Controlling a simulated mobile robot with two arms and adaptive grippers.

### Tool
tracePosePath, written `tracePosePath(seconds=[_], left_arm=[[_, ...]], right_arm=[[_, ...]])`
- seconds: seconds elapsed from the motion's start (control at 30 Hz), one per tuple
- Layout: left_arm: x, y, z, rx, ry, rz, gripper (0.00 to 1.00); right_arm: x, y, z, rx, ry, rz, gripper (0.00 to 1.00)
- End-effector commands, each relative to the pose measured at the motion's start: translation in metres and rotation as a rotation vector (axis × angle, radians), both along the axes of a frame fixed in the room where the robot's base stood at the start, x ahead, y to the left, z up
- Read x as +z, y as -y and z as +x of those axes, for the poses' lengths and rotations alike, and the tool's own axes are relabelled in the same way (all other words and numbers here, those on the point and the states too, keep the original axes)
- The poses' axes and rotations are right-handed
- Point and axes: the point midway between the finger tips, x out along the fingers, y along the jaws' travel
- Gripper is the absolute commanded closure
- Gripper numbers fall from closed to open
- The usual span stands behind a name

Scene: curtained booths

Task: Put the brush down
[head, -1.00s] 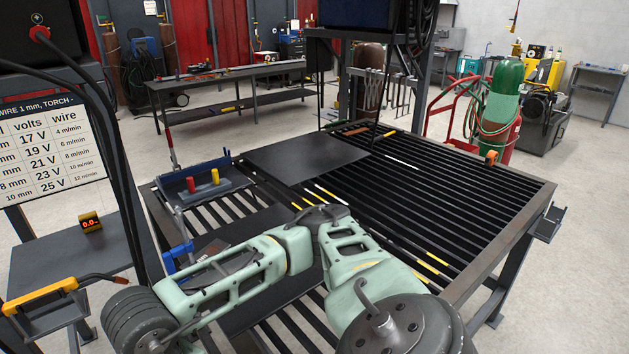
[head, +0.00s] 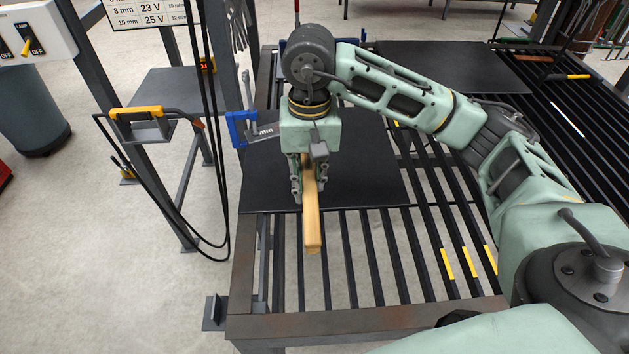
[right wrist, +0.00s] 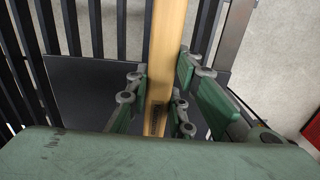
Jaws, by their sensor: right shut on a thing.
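The brush (head: 312,225) has a long pale wooden body. My right gripper (head: 309,190) points down and is shut on it, over the black plate (head: 365,185) on the slatted table. One end of the brush sticks out past the plate's near edge, above the slats. In the right wrist view the wood (right wrist: 167,50) runs between the green fingers (right wrist: 155,105), with a dark patch, perhaps bristles, near them. I cannot tell whether the brush touches the plate. My left gripper is not in view.
A blue clamp (head: 238,128) stands at the plate's left. A torch with a yellow handle (head: 137,112) rests on a bracket at left, with black cables hanging nearby. The slats (head: 390,265) right of the brush are bare. Another dark plate (head: 450,68) lies farther back.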

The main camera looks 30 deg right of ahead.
Motion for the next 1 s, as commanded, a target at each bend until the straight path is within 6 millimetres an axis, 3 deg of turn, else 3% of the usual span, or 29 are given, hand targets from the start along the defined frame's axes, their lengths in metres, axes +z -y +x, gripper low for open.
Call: tracePosePath(seconds=[0.3,0.5,0.7,1.0], left_arm=[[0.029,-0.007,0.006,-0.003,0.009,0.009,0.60],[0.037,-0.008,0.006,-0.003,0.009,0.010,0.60],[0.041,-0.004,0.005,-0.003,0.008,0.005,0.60],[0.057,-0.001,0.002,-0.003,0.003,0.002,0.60]], right_arm=[[-0.037,0.033,0.060,-0.004,-0.004,-0.001,1.00],[-0.056,0.046,0.085,-0.001,-0.001,0.000,1.00],[-0.066,0.050,0.093,0.003,-0.001,-0.002,1.00],[-0.102,0.050,0.092,0.002,0.001,-0.001,1.00]])
